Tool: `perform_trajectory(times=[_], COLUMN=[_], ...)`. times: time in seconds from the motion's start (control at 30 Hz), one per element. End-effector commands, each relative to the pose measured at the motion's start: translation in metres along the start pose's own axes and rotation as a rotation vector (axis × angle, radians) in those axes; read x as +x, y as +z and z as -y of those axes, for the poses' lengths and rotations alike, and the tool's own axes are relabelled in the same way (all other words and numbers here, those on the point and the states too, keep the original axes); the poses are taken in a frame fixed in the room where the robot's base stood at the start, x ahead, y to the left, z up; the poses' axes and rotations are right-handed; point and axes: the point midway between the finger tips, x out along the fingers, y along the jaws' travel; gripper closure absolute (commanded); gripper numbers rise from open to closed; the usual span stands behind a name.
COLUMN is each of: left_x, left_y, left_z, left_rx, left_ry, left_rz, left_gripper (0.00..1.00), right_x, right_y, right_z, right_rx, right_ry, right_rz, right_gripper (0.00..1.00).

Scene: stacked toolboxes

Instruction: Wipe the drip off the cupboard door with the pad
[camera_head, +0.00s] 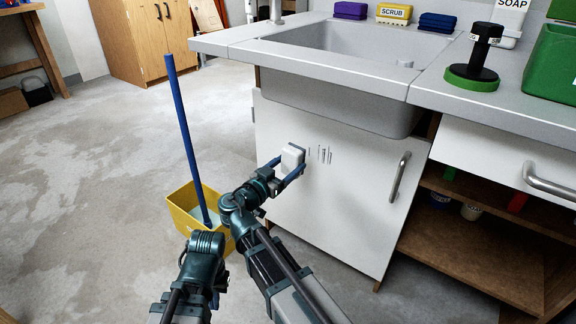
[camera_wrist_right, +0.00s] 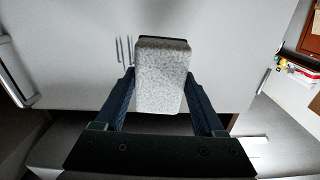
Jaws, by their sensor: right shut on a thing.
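The cupboard door (camera_head: 330,205) is a white panel under the sink. The drip (camera_head: 323,155) shows as several thin dark vertical streaks high on the door; it also shows in the right wrist view (camera_wrist_right: 125,50). My right gripper (camera_head: 286,171) is shut on the pad (camera_head: 292,157), a pale speckled block, held at the door just left of the streaks in the head view. The pad (camera_wrist_right: 162,78) is between both fingers in the wrist view. I cannot tell whether it touches the door. Part of my left arm shows at the bottom; its gripper fingers do not show.
The door's bar handle (camera_head: 399,177) stands out at its right. The sink counter (camera_head: 345,75) overhangs the door. A yellow bucket (camera_head: 183,212) with a blue pole stands on the floor left of my right arm. Open shelves (camera_head: 470,250) lie to the right.

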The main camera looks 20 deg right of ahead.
Motion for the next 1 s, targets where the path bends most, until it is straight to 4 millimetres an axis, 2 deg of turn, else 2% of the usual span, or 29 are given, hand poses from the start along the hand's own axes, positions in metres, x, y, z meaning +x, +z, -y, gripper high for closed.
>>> perform_trajectory(times=[0.5, 1.0], left_x=[0.0, 0.0], left_y=[0.0, 0.0], left_z=[0.0, 0.0], left_rx=[0.0, 0.0], left_ry=[0.0, 0.0], left_rz=[0.0, 0.0], left_gripper=[1.0, 1.0], right_x=[0.045, 0.05], right_y=[0.0, 0.0], right_z=[0.0, 0.0], right_rx=[0.0, 0.0], right_ry=[0.001, 0.0], right_rz=[0.0, 0.0], right_gripper=[0.87, 0.87])
